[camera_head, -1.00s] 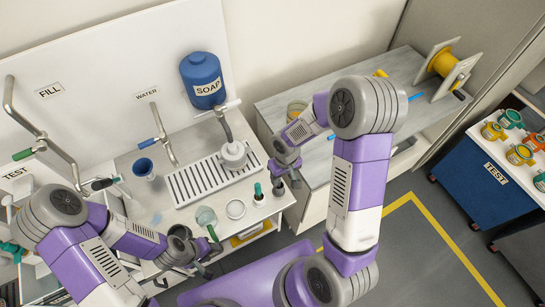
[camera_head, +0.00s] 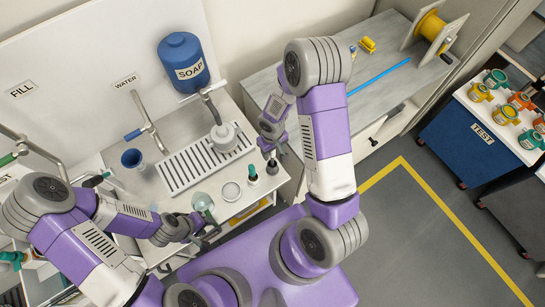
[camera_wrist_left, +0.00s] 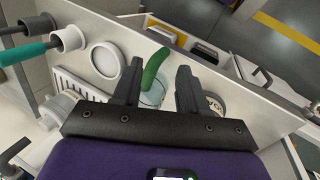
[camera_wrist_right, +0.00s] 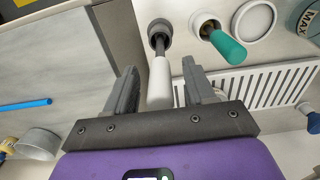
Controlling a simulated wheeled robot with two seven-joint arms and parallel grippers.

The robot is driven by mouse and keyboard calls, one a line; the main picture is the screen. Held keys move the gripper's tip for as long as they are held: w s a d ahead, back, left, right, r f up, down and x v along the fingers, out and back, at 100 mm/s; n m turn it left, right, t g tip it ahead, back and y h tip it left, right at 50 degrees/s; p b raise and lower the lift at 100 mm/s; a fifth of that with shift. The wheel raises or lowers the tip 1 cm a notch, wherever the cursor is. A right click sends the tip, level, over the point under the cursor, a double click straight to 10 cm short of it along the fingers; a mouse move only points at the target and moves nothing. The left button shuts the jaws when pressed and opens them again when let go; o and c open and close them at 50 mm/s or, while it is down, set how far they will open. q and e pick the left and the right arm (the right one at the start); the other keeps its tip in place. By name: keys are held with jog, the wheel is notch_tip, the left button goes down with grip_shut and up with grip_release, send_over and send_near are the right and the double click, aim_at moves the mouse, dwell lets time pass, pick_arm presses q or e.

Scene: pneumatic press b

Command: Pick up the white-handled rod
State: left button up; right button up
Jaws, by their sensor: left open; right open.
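The white-handled rod (camera_wrist_right: 160,82) stands in a grey round holder (camera_wrist_right: 160,35) in the right wrist view, its handle toward the camera. My right gripper (camera_wrist_right: 160,72) is open, with a finger on each side of the white handle in that view. I cannot tell whether either finger touches it. In the head view my right gripper (camera_head: 270,148) is above the holder and hides most of the rod. A teal-handled rod (camera_wrist_right: 226,46) stands in the neighbouring holder. My left gripper (camera_head: 208,228) is open and empty, near a glass cup holding a green object (camera_wrist_left: 155,66).
A slotted drain tray (camera_head: 195,165), a blue cup (camera_head: 132,159), a white ring (camera_head: 231,191) and taps crowd the sink counter. A soap tank (camera_head: 184,60) stands behind. A blue stick (camera_head: 378,76) lies on the grey worktop to the right.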

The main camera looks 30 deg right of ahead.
jog(key=shift+w, duration=0.1)
jog(key=shift+c, duration=1.1)
grip_shut()
